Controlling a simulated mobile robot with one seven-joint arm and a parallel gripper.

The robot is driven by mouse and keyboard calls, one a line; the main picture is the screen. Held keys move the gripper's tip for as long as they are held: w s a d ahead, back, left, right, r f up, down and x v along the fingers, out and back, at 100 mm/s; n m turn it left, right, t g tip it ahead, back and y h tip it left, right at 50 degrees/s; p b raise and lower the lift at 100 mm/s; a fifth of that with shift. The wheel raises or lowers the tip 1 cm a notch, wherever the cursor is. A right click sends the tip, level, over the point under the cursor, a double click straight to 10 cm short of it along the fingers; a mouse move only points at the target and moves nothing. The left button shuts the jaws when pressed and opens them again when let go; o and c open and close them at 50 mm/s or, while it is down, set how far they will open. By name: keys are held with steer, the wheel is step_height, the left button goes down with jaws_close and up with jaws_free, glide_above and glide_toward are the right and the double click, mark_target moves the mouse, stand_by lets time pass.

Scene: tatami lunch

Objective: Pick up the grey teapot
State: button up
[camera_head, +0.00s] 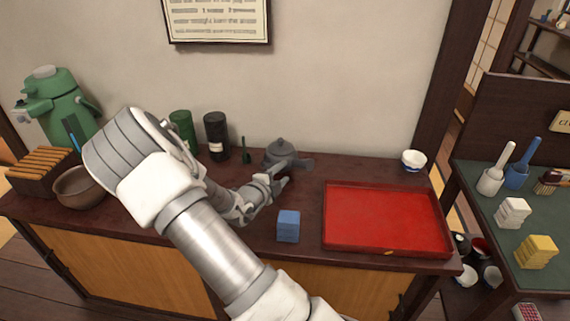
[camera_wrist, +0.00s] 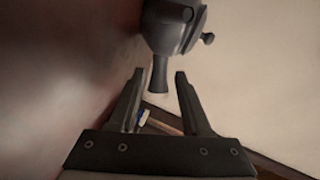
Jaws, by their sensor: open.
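The grey teapot (camera_head: 281,152) stands upright on the dark counter near the wall, with its side handle pointing right in the head view. In the wrist view the teapot (camera_wrist: 172,22) is at the top, its handle reaching down toward the fingers. My gripper (camera_head: 279,184) is low over the counter in front of the teapot. In the wrist view my gripper (camera_wrist: 158,78) is open, and the handle's end is between or just beyond its two fingertips. I see no clear contact.
A red tray (camera_head: 385,218) lies to the right, with a blue block (camera_head: 288,226) left of it. Black (camera_head: 216,136) and green (camera_head: 183,130) canisters stand left of the teapot. A white bowl (camera_head: 413,161) is at the back right. A brown bowl (camera_head: 80,187) is at left.

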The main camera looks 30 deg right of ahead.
mark_target(295, 164)
steer(key=x, duration=0.4)
steer(key=shift+d, duration=0.1)
steer(key=b+x, duration=0.1)
steer(key=x, duration=0.4)
steer(key=shift+d+r+b, duration=0.1)
steer(key=shift+d+b, duration=0.05)
steer(key=shift+b, duration=0.2)
jaws_close()
steer(key=shift+r, duration=0.1)
stand_by(0.8)
